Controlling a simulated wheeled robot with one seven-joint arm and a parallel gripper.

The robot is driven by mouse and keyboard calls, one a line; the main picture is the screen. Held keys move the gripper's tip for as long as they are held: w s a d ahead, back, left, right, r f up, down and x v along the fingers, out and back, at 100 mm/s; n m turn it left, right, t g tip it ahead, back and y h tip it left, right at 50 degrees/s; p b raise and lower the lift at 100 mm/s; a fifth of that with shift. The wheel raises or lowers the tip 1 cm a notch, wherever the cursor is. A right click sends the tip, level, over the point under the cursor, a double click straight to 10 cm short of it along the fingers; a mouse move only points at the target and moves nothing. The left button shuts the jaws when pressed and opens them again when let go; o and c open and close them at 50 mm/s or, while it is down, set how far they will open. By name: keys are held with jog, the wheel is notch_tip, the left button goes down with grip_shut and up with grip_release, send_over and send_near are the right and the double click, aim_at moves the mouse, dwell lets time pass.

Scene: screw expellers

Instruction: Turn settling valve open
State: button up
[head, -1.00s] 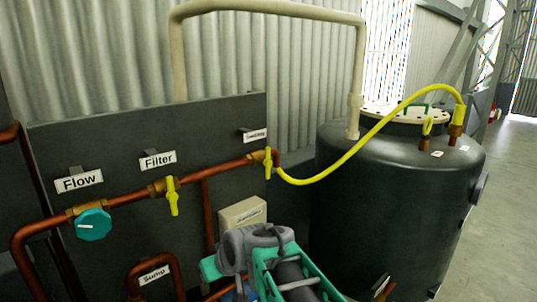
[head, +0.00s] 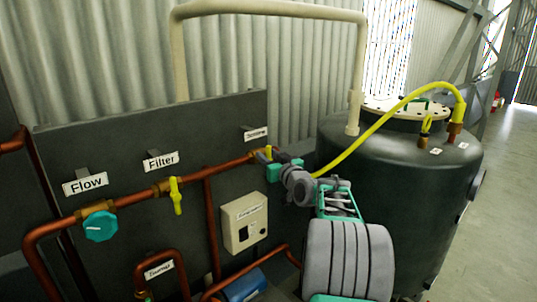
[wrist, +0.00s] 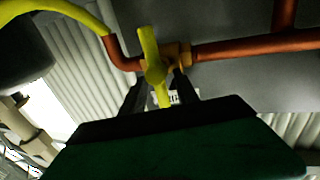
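The settling valve has a yellow lever handle (wrist: 148,42) on a brass body (wrist: 180,53), and its label (head: 255,133) is above it in the head view. In the wrist view the lever stands crosswise to the copper pipe. My gripper (wrist: 160,84) is at the lever, with one dark finger on each side of its lower end. The fingers stand apart and gaps show beside the lever, so I see no grip on it. In the head view my gripper (head: 278,160) hides most of the lever.
The yellow filter lever (head: 175,195) and teal flow knob (head: 100,226) sit farther left on the copper pipe. A yellow hose (head: 385,122) runs to the dark tank (head: 400,190) at right. A beige switch box (head: 244,222) is below the pipe.

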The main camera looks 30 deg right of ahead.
grip_shut()
dwell(0.3)
dwell(0.3)
